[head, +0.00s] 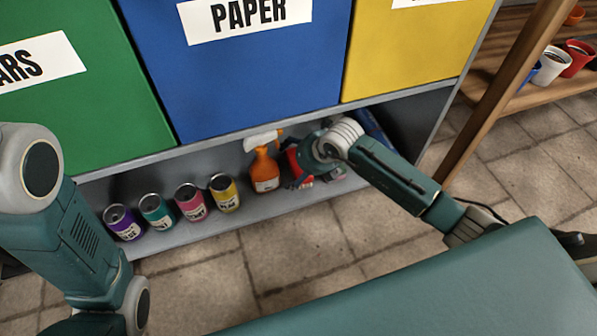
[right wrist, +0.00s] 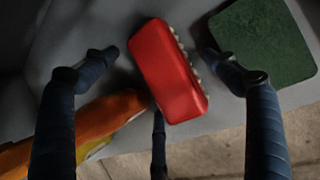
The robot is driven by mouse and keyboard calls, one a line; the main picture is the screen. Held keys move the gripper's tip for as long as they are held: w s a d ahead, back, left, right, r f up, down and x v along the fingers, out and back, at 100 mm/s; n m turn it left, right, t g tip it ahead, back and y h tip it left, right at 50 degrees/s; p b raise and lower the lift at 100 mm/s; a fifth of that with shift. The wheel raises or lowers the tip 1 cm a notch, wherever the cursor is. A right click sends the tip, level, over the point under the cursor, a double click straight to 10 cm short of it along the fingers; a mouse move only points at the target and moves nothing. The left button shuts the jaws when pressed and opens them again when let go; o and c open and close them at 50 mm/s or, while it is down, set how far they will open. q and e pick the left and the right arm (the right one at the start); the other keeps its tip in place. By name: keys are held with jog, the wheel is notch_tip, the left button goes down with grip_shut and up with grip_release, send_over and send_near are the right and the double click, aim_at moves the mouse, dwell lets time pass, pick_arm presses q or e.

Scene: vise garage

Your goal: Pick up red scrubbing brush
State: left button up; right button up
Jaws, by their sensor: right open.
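The red scrubbing brush (right wrist: 170,72) lies on the grey shelf in the right wrist view, with a smooth red back and pale bristles along its right side. My right gripper (right wrist: 160,58) is open above it, with one finger on each side of the brush and a third finger near its lower end. I see no grip on it. In the head view my right gripper (head: 304,176) reaches into the low shelf and hides much of what lies there; red shows beside it, but I cannot tell how much is the brush. My left gripper is out of view.
An orange spray bottle (head: 264,170) stands just left of my right gripper. Several labelled cans (head: 190,202) stand further left. A green pad (right wrist: 262,42) lies right of the brush. The grey shelf board above (head: 270,118) and bins limit room overhead.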

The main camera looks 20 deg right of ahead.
jog(key=shift+w+f, duration=0.1)
jog(key=shift+f, duration=0.05)
jog(key=c, duration=1.3)
